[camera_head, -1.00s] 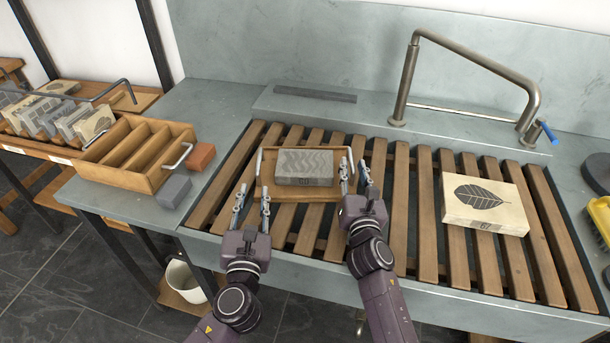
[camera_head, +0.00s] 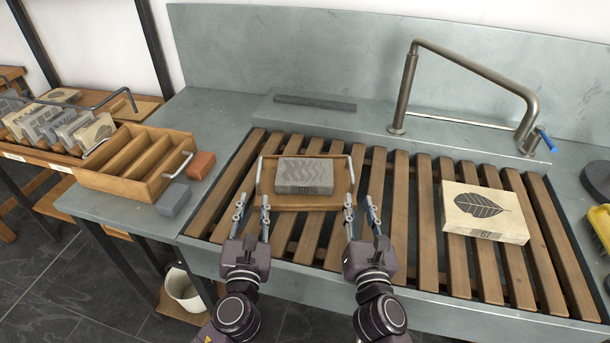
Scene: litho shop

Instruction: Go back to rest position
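My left gripper (camera_head: 251,217) is open and empty, at the front left of a small wooden tray (camera_head: 302,200) with metal handles. My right gripper (camera_head: 361,217) is open and empty, at the tray's front right. Both sit over the front part of the wooden slats, with their fingers pointing away from me. The tray rests on the slatted rack (camera_head: 400,210) and carries a grey stone block (camera_head: 304,173) with a wavy pattern. Neither gripper appears to hold a tray handle.
A pale block with a leaf print (camera_head: 484,209) lies on the slats at right. A wooden divided rack (camera_head: 112,181), a red block (camera_head: 200,165) and a grey block (camera_head: 173,200) stand at left. A bent metal pipe (camera_head: 404,90) rises behind. A white bucket (camera_head: 183,288) is below.

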